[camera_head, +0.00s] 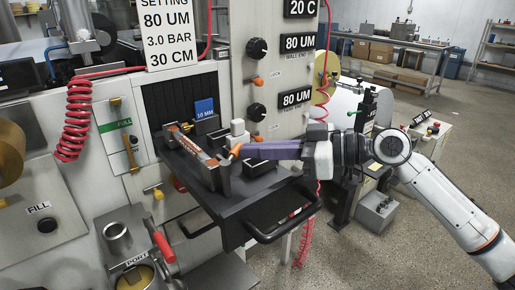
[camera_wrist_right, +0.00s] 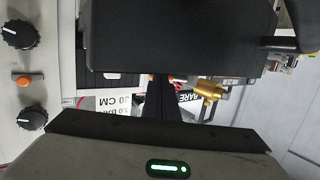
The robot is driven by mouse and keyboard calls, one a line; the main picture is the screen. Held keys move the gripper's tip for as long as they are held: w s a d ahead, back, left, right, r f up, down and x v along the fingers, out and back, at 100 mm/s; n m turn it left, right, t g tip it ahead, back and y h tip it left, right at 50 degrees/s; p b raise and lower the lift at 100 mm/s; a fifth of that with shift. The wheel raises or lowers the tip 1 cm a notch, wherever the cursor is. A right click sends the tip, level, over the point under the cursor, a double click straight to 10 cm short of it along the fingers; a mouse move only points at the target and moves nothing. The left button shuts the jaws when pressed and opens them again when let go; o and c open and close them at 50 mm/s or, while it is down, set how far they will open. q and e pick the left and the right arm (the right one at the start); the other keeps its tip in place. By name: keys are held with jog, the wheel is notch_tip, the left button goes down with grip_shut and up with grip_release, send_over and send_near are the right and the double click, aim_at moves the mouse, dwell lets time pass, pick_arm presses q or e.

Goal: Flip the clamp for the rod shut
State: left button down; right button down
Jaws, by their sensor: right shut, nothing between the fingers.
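The black pull-out tray (camera_head: 262,208) holds a long grey bar-shaped fixture (camera_head: 203,158) lying diagonally, with orange-brown along its top. A small orange lever (camera_head: 235,149), which looks like part of the clamp, stands at the tray's middle. I cannot tell whether the clamp is fully closed, and the rod itself is hard to make out. My right gripper (camera_head: 245,152) comes in from the right with its purple fingers together and empty, tips beside the orange lever. In the right wrist view the dark fingers (camera_wrist_right: 160,95) are shut. My left gripper is not in view.
A blue block marked 10 MM (camera_head: 204,108) and a white-topped block (camera_head: 238,128) stand on the tray. The tray's black handle (camera_head: 290,228) juts out in front. A panel with black knobs (camera_head: 257,48) rises behind. A red coiled hose (camera_head: 77,120) hangs at left.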

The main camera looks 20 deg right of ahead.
aim_at(240, 144)
jog(key=shift+w+a+f+n+g+y+b, duration=0.1)
jog(key=shift+w+n+g+y+b, duration=0.4)
jog(key=shift+n+g+b, duration=0.55)
jog(key=shift+w+a+n+g+y+b, duration=0.25)
jog(key=shift+w+g+y+b, duration=0.15)
jog(key=shift+b, duration=0.3)
jog(key=shift+w+a+g, duration=0.1)
jog(key=shift+a+g, duration=0.05)
jog(key=shift+g, duration=0.1)
jog(key=shift+w+a+b, duration=0.45)
jog(key=shift+w+b, duration=0.05)
jog(key=shift+w, duration=0.1)
jog(key=shift+w+a, duration=0.15)
jog(key=shift+a, duration=0.15)
